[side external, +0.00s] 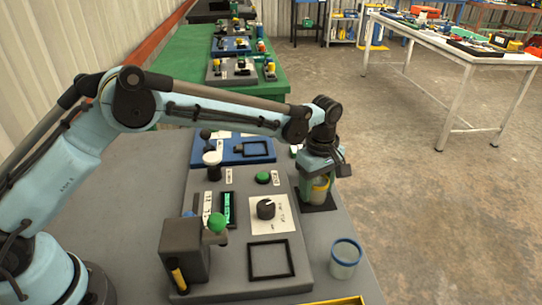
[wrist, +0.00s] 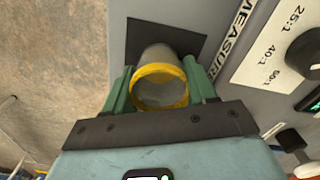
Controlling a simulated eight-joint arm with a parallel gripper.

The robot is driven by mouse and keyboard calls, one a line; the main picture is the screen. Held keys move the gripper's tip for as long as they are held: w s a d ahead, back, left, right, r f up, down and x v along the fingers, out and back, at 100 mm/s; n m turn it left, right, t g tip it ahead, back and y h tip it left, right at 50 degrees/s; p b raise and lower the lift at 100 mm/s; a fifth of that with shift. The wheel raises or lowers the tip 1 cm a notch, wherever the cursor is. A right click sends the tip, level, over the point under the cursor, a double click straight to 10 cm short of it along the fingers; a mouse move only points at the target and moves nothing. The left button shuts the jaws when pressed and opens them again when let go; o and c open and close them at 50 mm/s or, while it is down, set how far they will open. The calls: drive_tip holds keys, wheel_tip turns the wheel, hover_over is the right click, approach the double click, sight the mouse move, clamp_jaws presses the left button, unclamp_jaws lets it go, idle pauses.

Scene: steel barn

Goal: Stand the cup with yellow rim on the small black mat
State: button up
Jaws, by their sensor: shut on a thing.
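The cup with yellow rim (wrist: 160,72) is greyish and stands between the two green fingers of my gripper (wrist: 159,84) in the wrist view. My gripper is shut on it, one finger on each side. The cup also shows in the side view (side external: 320,190), upright below my wrist and partly covered by the fingers. The small black mat (wrist: 140,38) lies under the cup, which is over its inner area. In the side view the mat (side external: 327,206) shows around the cup's foot. I cannot tell whether the cup's base touches the mat.
A clear cup with a blue rim (side external: 345,259) stands on the grey table nearer the camera. A grey panel (side external: 228,262) with a black knob (side external: 266,209), a green-knobbed lever and a square frame lies to the left of the mat. The table's right edge is close by.

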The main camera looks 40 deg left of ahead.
drive_tip(key=o, duration=1.1)
wheel_tip(320, 180, up, 12)
drive_tip(key=s+a+r+m+t, duration=0.2)
drive_tip(key=s+a+r+m, duration=0.15)
drive_tip(key=a+r, duration=0.2)
drive_tip(key=s+a+f+m+t, duration=0.1)
drive_tip(key=s+a+m, duration=0.2)
drive_tip(key=s, duration=0.3)
drive_tip(key=s+a+f+m+t, duration=0.2)
drive_tip(key=s+a+m, duration=0.1)
drive_tip(key=s+a, duration=0.2)
drive_tip(key=s+a+f+m+t, duration=0.1)
drive_tip(key=s+a+m+t, duration=0.1)
drive_tip(key=s+a+m, duration=0.2)
drive_tip(key=shift+s+a+f, duration=0.15)
drive_tip(key=shift+s+f, duration=0.05)
drive_tip(key=shift+s, duration=0.6)
drive_tip(key=shift+s+a+f, duration=0.1)
drive_tip(key=shift+s+f, duration=0.05)
drive_tip(key=shift+s, duration=0.65)
